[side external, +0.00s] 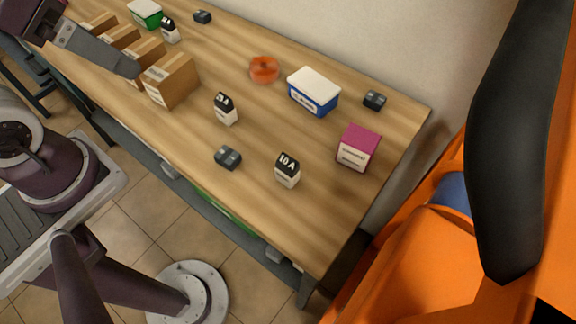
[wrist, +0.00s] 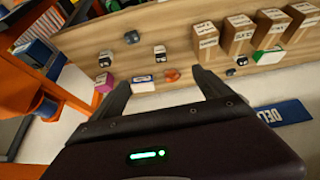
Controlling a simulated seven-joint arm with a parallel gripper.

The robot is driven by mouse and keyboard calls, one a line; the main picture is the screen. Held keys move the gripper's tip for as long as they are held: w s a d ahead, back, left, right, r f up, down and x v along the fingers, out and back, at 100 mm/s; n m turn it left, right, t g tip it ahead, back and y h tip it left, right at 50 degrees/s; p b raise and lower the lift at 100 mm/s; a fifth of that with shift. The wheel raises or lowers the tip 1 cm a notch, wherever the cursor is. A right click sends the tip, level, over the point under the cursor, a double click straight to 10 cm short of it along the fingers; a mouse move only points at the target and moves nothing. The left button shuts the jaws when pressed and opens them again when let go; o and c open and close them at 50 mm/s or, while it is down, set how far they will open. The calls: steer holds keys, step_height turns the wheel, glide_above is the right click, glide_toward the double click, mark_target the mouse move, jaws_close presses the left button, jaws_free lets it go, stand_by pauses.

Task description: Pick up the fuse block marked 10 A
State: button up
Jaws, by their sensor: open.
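The fuse block marked 10 A (side external: 288,170) stands upright near the front right part of the wooden table (side external: 250,204) in the side external view. It is white with a black top. A similar block (side external: 226,108) stands to its left and further back; its marking is hard to read. A third such block (side external: 170,30) stands near the far left end. My gripper (side external: 133,70) is at the upper left, above the cardboard boxes and well away from the 10 A block. In the wrist view my gripper (wrist: 162,88) shows two spread fingers with nothing held between them.
Several cardboard boxes (side external: 170,80) line the left side. A blue tub with a white lid (side external: 313,92), an orange round item (side external: 264,69), a magenta box (side external: 358,147) and small dark blocks (side external: 228,158) share the table. An orange structure (side external: 420,260) stands beyond the right end.

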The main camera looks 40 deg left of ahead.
steer(key=shift+c, duration=0.4)
steer(key=c, duration=0.7)
steer(key=w+d+f+n+g+h, duration=0.2)
steer(key=d+f+n+g+h, duration=0.15)
steer(key=d+f+g, duration=0.2)
steer(key=n+g+h, duration=0.3)
steer(key=n+h, duration=0.6)
steer(key=n, duration=0.1)
glide_toward(288, 174)
step_height(288, 174, up, 5)
steer(key=s+a, duration=0.2)
steer(key=s, duration=0.1)
steer(key=f+n, duration=0.1)
steer(key=f, duration=0.1)
steer(key=w+f+n+t, duration=0.1)
steer(key=f, duration=0.1)
steer(key=w+a+f+n+t+h, duration=0.1)
steer(key=f+n, duration=0.1)
steer(key=f, duration=0.1)
steer(key=shift+t, duration=0.25)
steer(key=x, duration=1.2)
steer(key=shift+w+f, duration=0.1)
steer(key=shift+w, duration=0.1)
